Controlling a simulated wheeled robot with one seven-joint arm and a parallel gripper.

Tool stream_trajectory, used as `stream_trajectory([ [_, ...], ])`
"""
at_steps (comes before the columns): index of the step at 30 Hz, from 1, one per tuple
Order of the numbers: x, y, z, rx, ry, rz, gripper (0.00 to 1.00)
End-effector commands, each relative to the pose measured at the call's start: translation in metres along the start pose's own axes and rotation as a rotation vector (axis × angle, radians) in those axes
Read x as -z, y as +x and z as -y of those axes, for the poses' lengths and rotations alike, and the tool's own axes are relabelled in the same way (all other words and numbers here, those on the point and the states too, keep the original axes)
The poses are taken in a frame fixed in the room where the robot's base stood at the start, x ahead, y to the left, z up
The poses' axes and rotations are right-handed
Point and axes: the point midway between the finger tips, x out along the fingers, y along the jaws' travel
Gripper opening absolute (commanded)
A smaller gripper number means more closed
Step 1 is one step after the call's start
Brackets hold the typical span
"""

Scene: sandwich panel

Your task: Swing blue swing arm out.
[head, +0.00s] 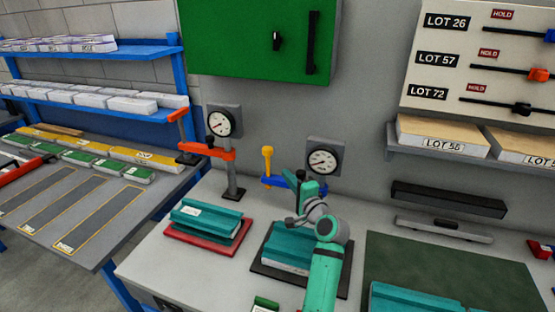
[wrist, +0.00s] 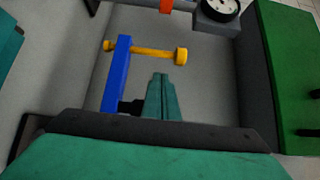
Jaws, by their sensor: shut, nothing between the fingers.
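The blue swing arm (head: 273,182) shows in the head view below the right-hand dial gauge (head: 322,161), with a yellow handle (head: 267,158) standing at its left end. In the wrist view the blue swing arm (wrist: 117,78) runs lengthwise, and the yellow handle (wrist: 150,51) crosses its far end. My gripper (wrist: 162,77) is shut and empty, just right of the blue arm in the wrist view. In the head view my gripper (head: 300,176) is at the arm's right part and hides some of it. Whether it touches the arm I cannot tell.
A teal block (head: 285,251) on a dark base lies below my arm. To the left are an orange swing arm (head: 210,151), its gauge (head: 219,123) and a teal block on a red base (head: 193,238). A green cabinet (head: 225,35) hangs above. Bench to the right has a green mat (head: 425,255).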

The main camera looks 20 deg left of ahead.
Motion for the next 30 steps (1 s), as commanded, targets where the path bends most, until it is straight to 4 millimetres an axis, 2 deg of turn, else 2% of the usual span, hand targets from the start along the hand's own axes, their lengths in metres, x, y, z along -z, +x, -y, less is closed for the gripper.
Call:
stream_trajectory([
  [7,0.002,0.0,0.0,0.0,0.0,-0.002,0.0],
  [11,0.001,0.01,0.0,0.0,0.001,-0.001,0.0],
  [24,-0.001,0.081,0.001,-0.001,0.0,0.002,0.0],
  [30,-0.001,0.097,0.0,0.0,0.0,0.002,0.0],
])
